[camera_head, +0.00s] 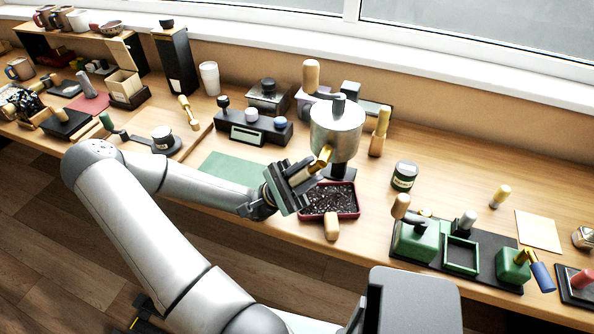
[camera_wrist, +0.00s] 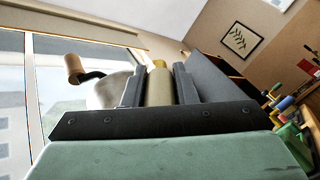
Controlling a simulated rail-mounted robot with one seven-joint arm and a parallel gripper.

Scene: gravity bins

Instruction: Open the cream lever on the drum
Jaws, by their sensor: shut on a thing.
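The drum (camera_head: 337,127) is a light metal cylinder on a dark stand, with a wood-knobbed crank on top; it also shows behind my gripper in the wrist view (camera_wrist: 108,92). The cream lever (camera_head: 312,171) sticks out from the drum's lower front on a brass fitting (camera_head: 322,157). My gripper (camera_head: 305,175) is at the lever and shut on it. In the wrist view the cream handle (camera_wrist: 159,86) stands between the two dark fingers (camera_wrist: 160,88). The fingers hide part of the handle.
A red tray (camera_head: 354,211) of dark grains sits below the drum, with a wooden handle (camera_head: 332,227) in front. A dark jar (camera_head: 404,176) stands to the right. Green devices (camera_head: 414,243) are at the front right. A green mat (camera_head: 230,168) lies left of the gripper.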

